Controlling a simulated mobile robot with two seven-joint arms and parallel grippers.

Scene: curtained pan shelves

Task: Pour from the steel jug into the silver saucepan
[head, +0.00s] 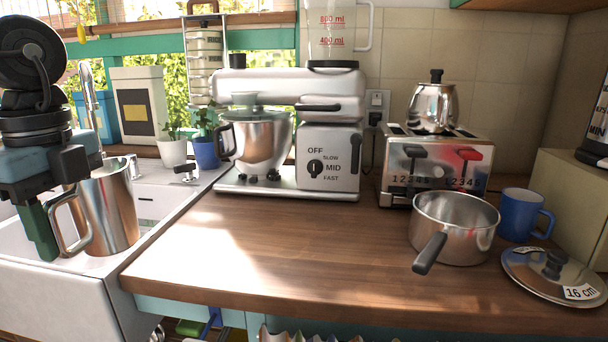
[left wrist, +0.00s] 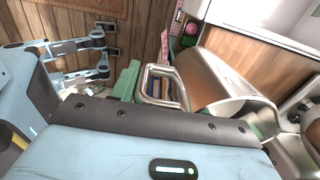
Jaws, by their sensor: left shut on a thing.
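The steel jug (head: 112,208) is at the left of the head view, in front of the white sink, with its handle to the left. It looks nearly upright; its contents are hidden. My left gripper (head: 55,226) is shut on the jug's handle. In the left wrist view the handle (left wrist: 148,82) is beside a green finger, and the jug's body (left wrist: 222,78) extends to the right. The silver saucepan (head: 455,240) stands on the wooden counter at the right, its dark-tipped handle pointing front left. Its inside looks empty. My right gripper is not in view.
A blue mug (head: 520,215) and a lid marked 16 cm (head: 545,280) are right of the saucepan. A toaster (head: 395,165) bearing a steel pot (head: 433,108) is behind it. A stand mixer (head: 328,158) stands mid-counter. The counter (head: 270,245) between sink and saucepan is clear.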

